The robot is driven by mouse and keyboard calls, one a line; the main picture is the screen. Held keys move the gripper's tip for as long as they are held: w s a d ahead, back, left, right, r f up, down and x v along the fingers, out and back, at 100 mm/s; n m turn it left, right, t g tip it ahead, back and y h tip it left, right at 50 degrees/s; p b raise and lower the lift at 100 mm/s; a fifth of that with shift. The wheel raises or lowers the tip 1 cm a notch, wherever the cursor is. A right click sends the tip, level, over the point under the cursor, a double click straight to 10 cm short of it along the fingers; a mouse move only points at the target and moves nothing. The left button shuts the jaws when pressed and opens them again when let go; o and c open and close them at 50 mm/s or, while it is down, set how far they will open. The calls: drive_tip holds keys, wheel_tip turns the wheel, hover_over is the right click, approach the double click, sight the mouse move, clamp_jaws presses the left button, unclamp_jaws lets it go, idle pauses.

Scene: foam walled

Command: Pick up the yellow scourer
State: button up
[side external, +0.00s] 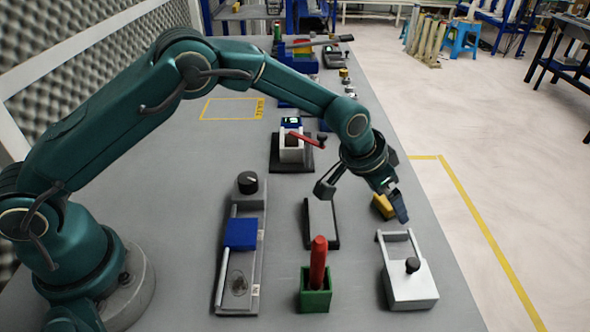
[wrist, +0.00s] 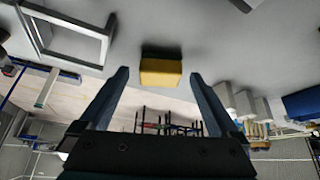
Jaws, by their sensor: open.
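The yellow scourer (side external: 383,205) is a small yellow block on the grey table near its right edge, partly hidden behind a finger of my gripper in the side external view. In the wrist view the yellow scourer (wrist: 161,71) lies ahead, between the lines of the two fingers, with a dark top or far side. My gripper (side external: 362,200) is open and empty, tilted, close to the scourer. In the wrist view my gripper (wrist: 158,80) shows its two dark fingers spread on either side of the scourer. I cannot tell whether a finger touches it.
A white box with a handle and black knob (side external: 410,283) stands in front of the scourer. A white-topped dark block (side external: 321,224) lies to its left. A green holder (side external: 315,300) with a red stick stands nearer. A blue-block slide device (side external: 240,240) is further left.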

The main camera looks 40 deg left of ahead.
sight(385, 200)
clamp_jaws()
wheel_tip(385, 200, up, 10)
idle(0.7)
